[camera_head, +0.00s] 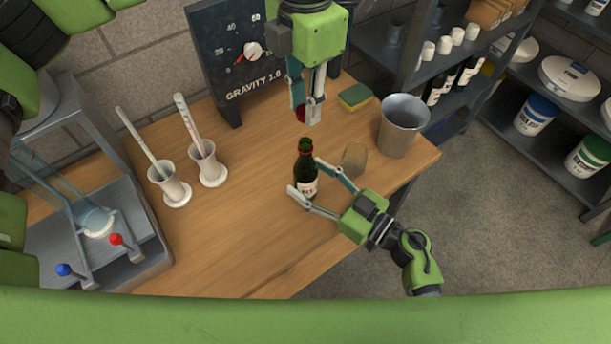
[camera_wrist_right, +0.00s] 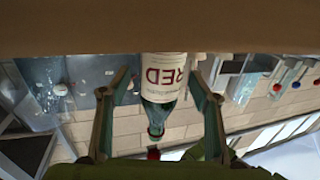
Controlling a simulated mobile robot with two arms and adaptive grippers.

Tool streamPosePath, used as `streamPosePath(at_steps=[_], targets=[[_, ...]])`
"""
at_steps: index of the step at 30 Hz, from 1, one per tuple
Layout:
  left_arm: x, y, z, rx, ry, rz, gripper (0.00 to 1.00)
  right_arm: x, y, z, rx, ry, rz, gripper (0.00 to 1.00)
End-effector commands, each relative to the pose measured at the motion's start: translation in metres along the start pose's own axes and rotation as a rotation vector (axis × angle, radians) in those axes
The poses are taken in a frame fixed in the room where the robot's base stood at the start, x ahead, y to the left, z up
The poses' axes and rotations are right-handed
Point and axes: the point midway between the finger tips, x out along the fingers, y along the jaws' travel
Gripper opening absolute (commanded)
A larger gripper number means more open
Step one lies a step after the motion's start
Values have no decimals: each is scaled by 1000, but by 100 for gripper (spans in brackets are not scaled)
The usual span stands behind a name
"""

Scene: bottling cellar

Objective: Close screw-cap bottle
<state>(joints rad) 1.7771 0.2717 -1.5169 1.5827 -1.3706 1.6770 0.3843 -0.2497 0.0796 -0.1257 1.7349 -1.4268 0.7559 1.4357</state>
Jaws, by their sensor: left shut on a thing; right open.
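A dark green bottle (camera_head: 305,170) with a pale label stands upright on the wooden table, its mouth uncovered. In the right wrist view the bottle (camera_wrist_right: 163,100) appears upside down, with "RED" on its label. My left gripper (camera_head: 305,112) is shut on a red cap (camera_head: 300,113), mostly hidden by the fingers, held above the bottle and apart from it. My right gripper (camera_head: 304,177) is open, one finger on each side of the bottle. In the right wrist view gaps show between its fingers (camera_wrist_right: 160,82) and the glass.
A cork-coloured block (camera_head: 354,158) lies right of the bottle, close to my right gripper. A metal bucket (camera_head: 403,125) and a sponge (camera_head: 355,96) are behind it. Two white holders (camera_head: 208,165) (camera_head: 170,185) with tubes stand left. A gravity board (camera_head: 235,60) stands at the back.

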Motion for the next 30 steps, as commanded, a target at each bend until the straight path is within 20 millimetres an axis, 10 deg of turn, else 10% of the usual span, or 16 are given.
streamPosePath(at_steps=[13, 20, 30], targets=[[0, 0, 0, 0, 0, 0, 15, 10, 0, 0, 0, 0, 0, 57], [0, 0, 0, 0, 0, 0, 15, 10, 0, 0, 0, 0, 0, 0], [27, 0, -1, 1, 3, -2, 15, 10, 0, 0, 0, 0, 0, 0]])
